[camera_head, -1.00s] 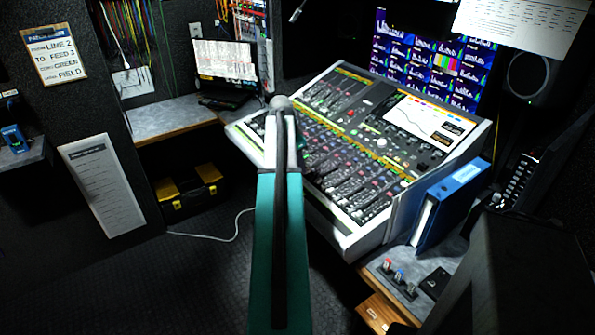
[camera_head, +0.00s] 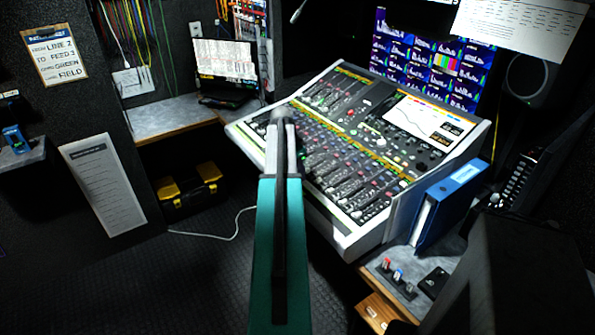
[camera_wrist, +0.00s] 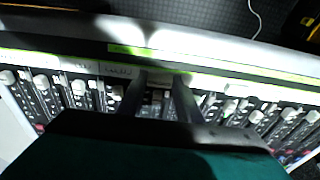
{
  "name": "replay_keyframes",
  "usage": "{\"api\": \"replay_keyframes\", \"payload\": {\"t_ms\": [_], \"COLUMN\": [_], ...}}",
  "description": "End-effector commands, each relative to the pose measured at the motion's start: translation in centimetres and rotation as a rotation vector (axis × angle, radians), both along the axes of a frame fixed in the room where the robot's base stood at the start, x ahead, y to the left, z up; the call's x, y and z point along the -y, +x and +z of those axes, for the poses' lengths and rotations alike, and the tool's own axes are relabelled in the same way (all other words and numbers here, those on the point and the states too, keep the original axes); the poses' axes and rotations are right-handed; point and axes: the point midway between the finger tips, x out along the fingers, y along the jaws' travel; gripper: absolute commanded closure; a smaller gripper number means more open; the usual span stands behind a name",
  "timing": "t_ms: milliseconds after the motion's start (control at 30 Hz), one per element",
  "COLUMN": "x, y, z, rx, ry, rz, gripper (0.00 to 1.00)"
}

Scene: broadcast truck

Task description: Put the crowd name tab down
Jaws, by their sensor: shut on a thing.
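My gripper (camera_wrist: 160,80) shows in the wrist view as two dark fingers, low over the front of the mixing console (camera_wrist: 225,72). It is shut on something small. Only a little pale piece shows between the fingertips, which fits the crowd name tab, but I cannot read any lettering. Whether it touches the console is unclear. A yellow-green strip runs along the console's front edge, with rows of faders on the near side. In the head view my teal arm reaches to the console (camera_head: 345,150) and hides the fingers and the tab.
A blue binder (camera_head: 450,205) stands against the console's right side. A small holder with red and blue pieces (camera_head: 397,275) sits on the lower right ledge. A dark speaker box (camera_head: 515,275) blocks the lower right. A laptop (camera_head: 225,75) stands on the desk behind left.

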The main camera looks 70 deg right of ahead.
Motion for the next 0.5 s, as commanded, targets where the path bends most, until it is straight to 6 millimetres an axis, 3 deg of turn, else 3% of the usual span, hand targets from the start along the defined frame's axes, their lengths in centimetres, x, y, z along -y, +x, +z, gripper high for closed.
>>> {"api": "replay_keyframes", "payload": {"t_ms": [100, 133, 233, 500], "x": [0.00, 0.00, 0.00, 0.01], "y": [0.00, 0.00, 0.00, 0.01], "z": [-0.25, -0.22, -0.19, -0.16], "rx": [0.000, 0.000, 0.000, 0.000], "ry": [0.000, 0.000, 0.000, 0.000], "rz": [0.000, 0.000, 0.000, 0.000], "gripper": [0.89, 0.65, 0.49, 0.49]}}
